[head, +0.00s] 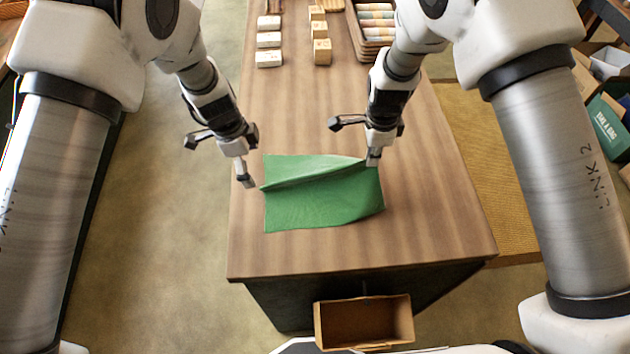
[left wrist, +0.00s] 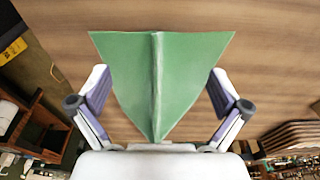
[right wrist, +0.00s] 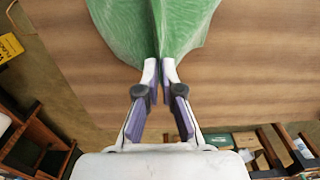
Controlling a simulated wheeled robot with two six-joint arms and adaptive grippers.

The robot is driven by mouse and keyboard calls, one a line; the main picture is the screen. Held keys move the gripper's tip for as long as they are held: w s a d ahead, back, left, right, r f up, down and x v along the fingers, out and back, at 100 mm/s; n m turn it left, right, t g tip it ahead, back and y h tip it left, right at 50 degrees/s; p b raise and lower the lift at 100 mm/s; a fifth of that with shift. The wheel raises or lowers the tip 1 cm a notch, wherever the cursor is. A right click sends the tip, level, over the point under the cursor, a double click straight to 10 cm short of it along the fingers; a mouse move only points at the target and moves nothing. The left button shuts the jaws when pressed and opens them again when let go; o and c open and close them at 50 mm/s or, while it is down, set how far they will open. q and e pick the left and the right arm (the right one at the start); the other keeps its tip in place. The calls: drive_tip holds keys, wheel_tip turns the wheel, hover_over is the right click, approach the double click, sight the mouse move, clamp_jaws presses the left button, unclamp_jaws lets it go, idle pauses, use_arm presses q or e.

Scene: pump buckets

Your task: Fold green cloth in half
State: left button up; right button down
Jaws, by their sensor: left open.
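The green cloth (head: 318,207) lies on the wooden table with a raised crease running from its left edge up to its right edge. The crease also shows down the middle of the cloth in the left wrist view (left wrist: 130,65). My left gripper (head: 244,180) is at the cloth's left edge by the crease, its fingers spread wide on either side and not touching it. My right gripper (head: 373,158) is at the right edge. In the right wrist view its fingers (right wrist: 161,70) are closed together on the pinched end of the cloth (right wrist: 120,25).
The table (head: 440,225) is bare around the cloth. Pale blocks (head: 269,40) and lettered wooden blocks (head: 321,50) stand in rows at the back. A basket (head: 374,45) of rolled items stands at the back right. An open box (head: 362,322) sits below the table's front edge.

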use_arm(q)
drive_tip(key=shift+r, duration=0.2)
use_arm(e)
drive_tip(key=shift+r, duration=0.25)
use_arm(q)
wheel_tip(320, 180, up, 12)
drive_tip(key=a, duration=0.2)
use_arm(e)
drive_tip(key=c, duration=1.5)
unclamp_jaws()
drive_tip(key=o, duration=1.5)
